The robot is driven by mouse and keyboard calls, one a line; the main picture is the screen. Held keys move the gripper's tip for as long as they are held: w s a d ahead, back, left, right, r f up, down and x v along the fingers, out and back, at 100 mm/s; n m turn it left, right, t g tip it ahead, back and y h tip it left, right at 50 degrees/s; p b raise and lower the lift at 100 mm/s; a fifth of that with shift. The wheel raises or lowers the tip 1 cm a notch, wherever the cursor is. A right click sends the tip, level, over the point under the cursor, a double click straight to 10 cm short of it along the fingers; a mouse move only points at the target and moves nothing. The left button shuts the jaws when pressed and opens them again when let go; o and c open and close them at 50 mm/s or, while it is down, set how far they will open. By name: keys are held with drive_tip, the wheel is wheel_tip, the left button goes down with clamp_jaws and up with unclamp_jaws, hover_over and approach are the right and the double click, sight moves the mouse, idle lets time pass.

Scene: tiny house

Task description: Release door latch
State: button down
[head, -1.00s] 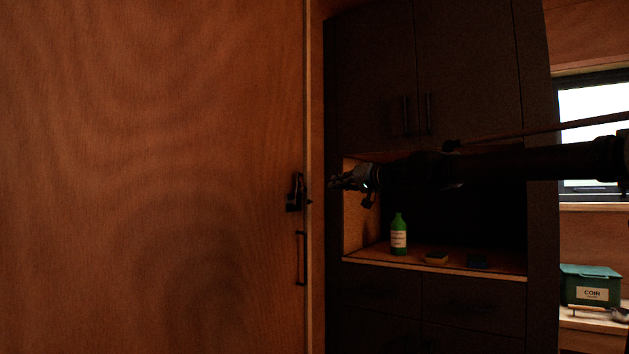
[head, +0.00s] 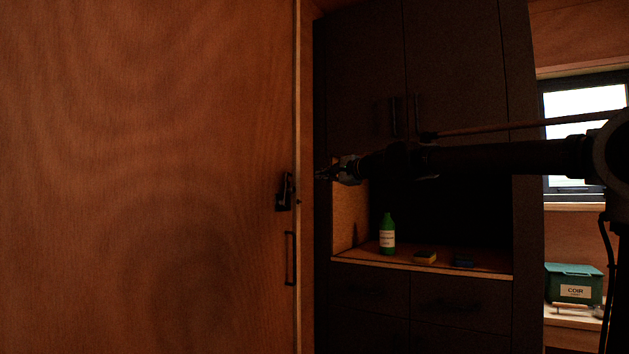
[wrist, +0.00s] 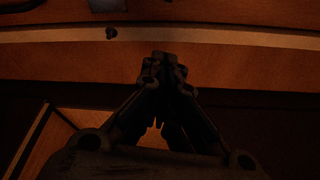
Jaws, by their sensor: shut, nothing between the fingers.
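The wooden door (head: 150,180) fills the left of the head view. Its dark latch (head: 285,191) sits near the door's right edge, with a small knob (head: 298,201) at the edge beside it. A dark pull handle (head: 290,258) is below the latch. My gripper (head: 320,175) is shut and empty, a little to the right of the latch and apart from it in the picture. In the wrist view my gripper (wrist: 166,60) points toward the pale door edge (wrist: 220,36). The small knob (wrist: 111,33) and part of the latch plate (wrist: 107,5) show beyond it, to the left.
A dark cabinet (head: 455,60) stands to the right of the door, behind my arm. A green bin (head: 574,283) stands at the far right.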

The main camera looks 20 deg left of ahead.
sight(298, 178)
drive_tip(key=a, duration=0.3)
drive_tip(key=w+a, duration=0.1)
drive_tip(key=a, duration=0.4)
drive_tip(key=shift+w+a+f, duration=0.1)
drive_tip(key=shift+w+a, duration=0.25)
drive_tip(key=shift+w, duration=0.05)
drive_tip(key=shift+s+a+r, duration=0.15)
drive_tip(key=shift+s+r, duration=0.05)
drive_tip(key=shift+s, duration=0.65)
